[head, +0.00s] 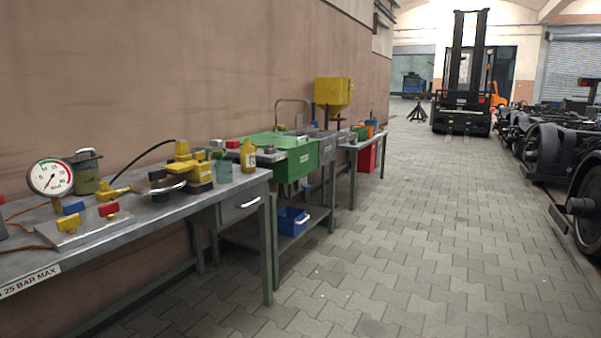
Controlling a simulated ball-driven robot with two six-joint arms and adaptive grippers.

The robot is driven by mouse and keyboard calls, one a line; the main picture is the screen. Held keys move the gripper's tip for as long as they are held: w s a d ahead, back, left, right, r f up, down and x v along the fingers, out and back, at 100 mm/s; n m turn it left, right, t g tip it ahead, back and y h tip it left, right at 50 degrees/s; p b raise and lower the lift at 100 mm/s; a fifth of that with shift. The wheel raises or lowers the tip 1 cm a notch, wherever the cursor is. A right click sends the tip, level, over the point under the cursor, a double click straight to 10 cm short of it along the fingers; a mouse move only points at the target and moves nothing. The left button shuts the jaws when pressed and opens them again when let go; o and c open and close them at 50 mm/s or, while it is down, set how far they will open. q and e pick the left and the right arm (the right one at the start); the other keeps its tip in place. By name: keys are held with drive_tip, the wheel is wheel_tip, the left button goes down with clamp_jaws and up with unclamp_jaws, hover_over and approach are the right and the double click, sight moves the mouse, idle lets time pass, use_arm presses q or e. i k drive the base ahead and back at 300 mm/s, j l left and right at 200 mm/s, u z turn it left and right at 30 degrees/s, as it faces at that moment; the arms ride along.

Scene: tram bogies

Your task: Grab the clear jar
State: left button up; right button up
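A small see-through, blue-green tinted jar (223,171) stands upright on the metal workbench (140,232), near its far right end. It is beside a yellow bottle (248,156) with a pale label. Another jar-like container (87,172), olive and partly see-through with a grey lid and handle, stands at the back left behind the pressure gauge (50,178). I cannot tell for sure which of the two is the clear jar. Neither of my grippers shows in the head view.
A yellow and black device (192,168) stands left of the tinted jar. A green-topped bench (300,160) with a yellow hopper (333,92) is beyond. The paved floor (430,230) is open to the right; wheelsets (588,190) and a forklift (463,100) stand farther off.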

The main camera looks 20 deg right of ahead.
sight(223, 168)
drive_tip(key=z, duration=0.3)
drive_tip(key=u, duration=0.35)
drive_tip(key=i+l+u, duration=0.85)
drive_tip(key=k+j, duration=0.05)
drive_tip(key=k, duration=0.05)
